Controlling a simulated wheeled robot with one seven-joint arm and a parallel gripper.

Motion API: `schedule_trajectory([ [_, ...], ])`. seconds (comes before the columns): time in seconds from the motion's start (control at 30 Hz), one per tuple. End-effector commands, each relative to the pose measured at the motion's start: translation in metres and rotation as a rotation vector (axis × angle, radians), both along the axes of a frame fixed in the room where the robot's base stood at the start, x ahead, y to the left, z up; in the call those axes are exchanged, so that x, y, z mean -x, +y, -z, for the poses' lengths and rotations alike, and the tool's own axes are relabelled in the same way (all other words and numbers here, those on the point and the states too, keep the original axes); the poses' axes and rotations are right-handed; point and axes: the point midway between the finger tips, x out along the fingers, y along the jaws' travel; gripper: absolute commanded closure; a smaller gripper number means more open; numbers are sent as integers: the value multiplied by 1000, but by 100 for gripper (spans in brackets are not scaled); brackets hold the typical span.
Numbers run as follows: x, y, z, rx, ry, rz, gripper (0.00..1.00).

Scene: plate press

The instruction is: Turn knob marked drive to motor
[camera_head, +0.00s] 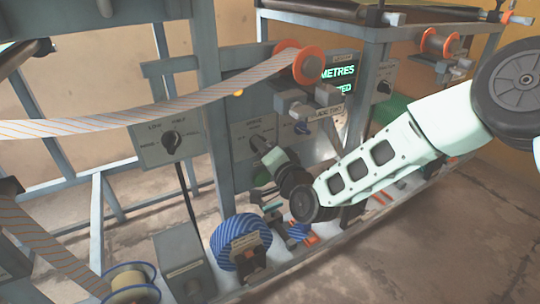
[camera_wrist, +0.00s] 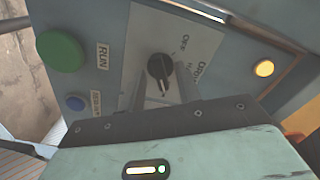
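The drive panel (camera_head: 253,129) is a grey plate on the machine's front frame in the head view. Its black round knob (camera_wrist: 161,67) shows in the wrist view, on a light plate with the words DRIVE and OFF; the other lettering is too small to read surely.
The wrist view shows a green RUN button (camera_wrist: 60,52), a blue button (camera_wrist: 75,103) and a lit amber lamp (camera_wrist: 264,68) near the knob. Another knob box (camera_head: 168,140) stands left. A striped web (camera_head: 150,118) runs over an orange-ended roller. A blue striped roll (camera_head: 240,240) lies below.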

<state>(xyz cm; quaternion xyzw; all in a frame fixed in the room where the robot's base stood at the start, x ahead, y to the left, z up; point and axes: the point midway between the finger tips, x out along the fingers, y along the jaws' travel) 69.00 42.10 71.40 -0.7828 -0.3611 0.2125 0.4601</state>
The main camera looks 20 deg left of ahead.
Motion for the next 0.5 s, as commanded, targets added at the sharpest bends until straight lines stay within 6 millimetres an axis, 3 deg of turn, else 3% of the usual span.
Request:
schedule_trajectory([
  [0.17,11,-13,-1,2,2,-1,66],
  [0.5,61,-71,-1,3,3,-1,66],
])
